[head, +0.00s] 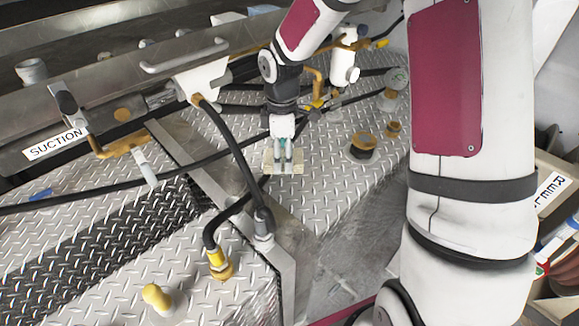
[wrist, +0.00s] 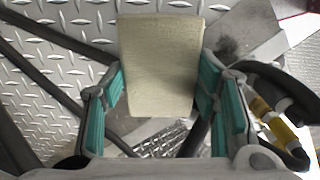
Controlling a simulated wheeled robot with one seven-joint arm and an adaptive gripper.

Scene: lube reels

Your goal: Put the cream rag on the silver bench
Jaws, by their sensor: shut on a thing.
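The cream rag (head: 270,164) is a small pale block-like piece held at the end of my arm, above silver diamond-plate. My gripper (head: 284,158) points down and is shut on it. In the wrist view the rag (wrist: 160,65) sits between the teal finger pads of my gripper (wrist: 160,100), its broad face toward the camera. The silver bench surface (head: 330,195) is patterned metal plate below and around the rag. I cannot tell how far the rag is above the plate.
Black hoses cross the plate, one ending in a yellow fitting (head: 219,263). A brass-coloured cap (head: 363,143) stands right of my gripper. A yellow-topped knob (head: 157,297) is at the front left. A white SUCTION label (head: 55,144) is on the left. Bare plate lies right of the rag.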

